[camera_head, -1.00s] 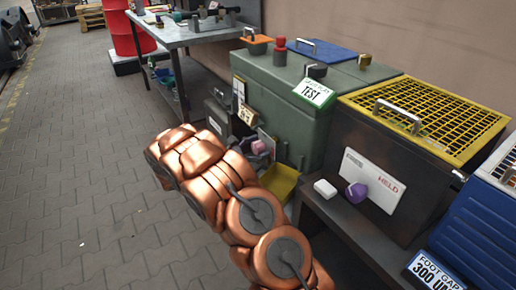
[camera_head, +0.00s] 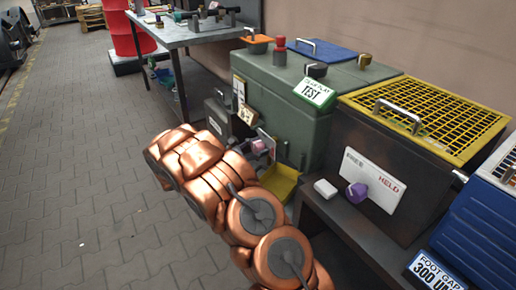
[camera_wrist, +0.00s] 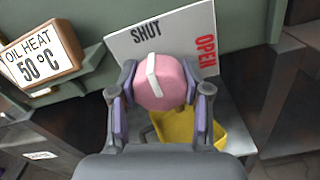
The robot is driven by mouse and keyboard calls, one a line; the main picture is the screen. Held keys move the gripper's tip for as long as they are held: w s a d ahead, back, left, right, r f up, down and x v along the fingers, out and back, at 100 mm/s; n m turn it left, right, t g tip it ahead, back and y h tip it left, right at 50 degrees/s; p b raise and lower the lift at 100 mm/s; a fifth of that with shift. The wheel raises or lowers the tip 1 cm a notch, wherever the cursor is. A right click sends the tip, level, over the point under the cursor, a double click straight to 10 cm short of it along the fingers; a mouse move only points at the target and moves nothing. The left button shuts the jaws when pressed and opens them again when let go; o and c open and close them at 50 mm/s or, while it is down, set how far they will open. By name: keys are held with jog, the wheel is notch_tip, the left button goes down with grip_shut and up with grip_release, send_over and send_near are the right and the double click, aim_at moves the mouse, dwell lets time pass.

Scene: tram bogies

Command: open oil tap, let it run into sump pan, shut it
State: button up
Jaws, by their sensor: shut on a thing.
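The oil tap is a round pink knob (camera_wrist: 166,88) with a white pointer bar, in front of a white plate (camera_wrist: 212,30) marked SHUT and OPEN. The bar is nearly upright in the wrist view, its upper end towards SHUT. My gripper (camera_wrist: 160,108) is shut on the knob, one purple pad on either side. In the head view my gripper (camera_head: 254,150) is small and partly hidden by my arm. The yellow sump pan (camera_wrist: 205,133) is below the tap, partly hidden by my gripper; it also shows in the head view (camera_head: 283,182). I see no oil running.
An OIL HEAT 50 °C sign (camera_wrist: 40,55) is left of the tap. The green case (camera_head: 270,95) carries a TEST tag. To its right stand a dark box with a yellow grille (camera_head: 430,115), a HELD card and a purple knob (camera_head: 356,192). Paved floor on the left is clear.

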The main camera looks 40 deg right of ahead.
jog(key=m+b, duration=0.2)
jog(key=m, duration=0.1)
jog(key=m+b, duration=0.1)
jog(key=b, duration=0.1)
jog(key=shift+f, duration=0.25)
jog(key=m+b, duration=0.6)
jog(key=b, duration=0.1)
jog(key=shift+f+m, duration=0.1)
jog(key=shift+m, duration=0.2)
jog(key=m+b, duration=0.4)
jog(key=b, duration=0.1)
jog(key=m+b, duration=0.2)
jog(key=shift+m, duration=0.4)
jog(key=shift+r+b, duration=0.2)
jog(key=shift+b, duration=0.2)
jog(key=o, duration=1.2)
jog(key=shift+c, duration=0.2)
